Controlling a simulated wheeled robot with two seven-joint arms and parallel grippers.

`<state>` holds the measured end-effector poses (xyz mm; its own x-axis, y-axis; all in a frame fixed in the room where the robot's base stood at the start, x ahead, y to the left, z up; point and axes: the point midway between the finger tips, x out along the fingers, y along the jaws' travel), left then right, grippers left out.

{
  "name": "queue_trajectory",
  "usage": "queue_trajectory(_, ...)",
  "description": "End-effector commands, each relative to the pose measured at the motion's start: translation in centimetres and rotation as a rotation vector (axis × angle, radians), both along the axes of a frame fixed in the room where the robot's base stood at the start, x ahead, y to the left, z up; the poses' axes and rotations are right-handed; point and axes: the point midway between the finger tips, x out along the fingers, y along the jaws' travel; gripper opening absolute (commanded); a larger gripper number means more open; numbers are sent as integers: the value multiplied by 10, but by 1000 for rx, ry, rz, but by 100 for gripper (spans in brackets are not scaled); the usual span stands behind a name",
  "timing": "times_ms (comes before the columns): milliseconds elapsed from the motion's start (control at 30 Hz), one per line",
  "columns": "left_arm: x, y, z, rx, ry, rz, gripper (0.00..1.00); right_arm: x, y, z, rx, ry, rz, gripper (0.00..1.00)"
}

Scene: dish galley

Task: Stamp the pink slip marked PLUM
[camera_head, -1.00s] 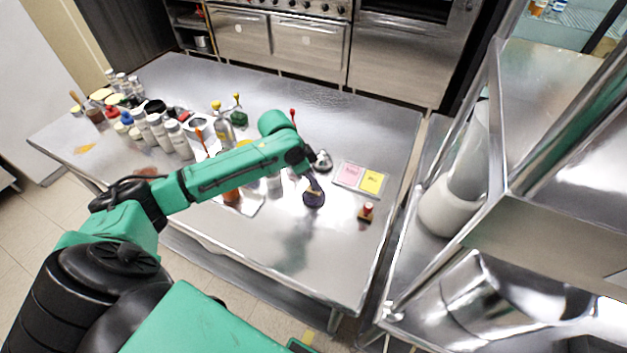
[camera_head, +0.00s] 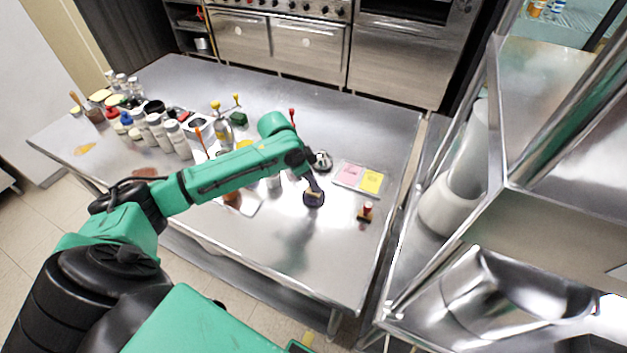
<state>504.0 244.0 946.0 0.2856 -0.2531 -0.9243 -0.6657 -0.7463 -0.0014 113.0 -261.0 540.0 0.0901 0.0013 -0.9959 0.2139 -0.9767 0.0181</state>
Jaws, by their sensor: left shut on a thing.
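The pink slip (camera_head: 351,173) lies flat on the right part of the steel table, beside a yellow slip (camera_head: 371,182); both are on a pale backing. Lettering on the slips is too small to read. My left gripper (camera_head: 314,188) points down to the left of and nearer than the slips. It is shut on a small brownish thing, perhaps a stamp, mostly hidden by the fingers. This is at a round dark purple pad (camera_head: 312,202); I cannot tell whether they touch. A red-knobbed stamp (camera_head: 367,209) stands right of the pad. My right gripper is out of view.
A small metal item (camera_head: 322,161) stands behind my gripper. Bottles and jars (camera_head: 160,132) crowd the table's left side. A tray (camera_head: 245,207) lies partly under my forearm. The front right of the table is clear. A steel rack (camera_head: 500,150) stands at right.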

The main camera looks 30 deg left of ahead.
Motion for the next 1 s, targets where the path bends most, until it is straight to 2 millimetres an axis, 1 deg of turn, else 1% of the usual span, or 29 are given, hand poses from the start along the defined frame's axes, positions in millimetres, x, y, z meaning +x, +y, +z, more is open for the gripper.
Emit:
queue_trajectory(600,0,0,-8,-1,1,0,0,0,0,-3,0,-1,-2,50)
queue_trajectory(1000,0,0,-8,-1,2,-1,0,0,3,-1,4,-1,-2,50)
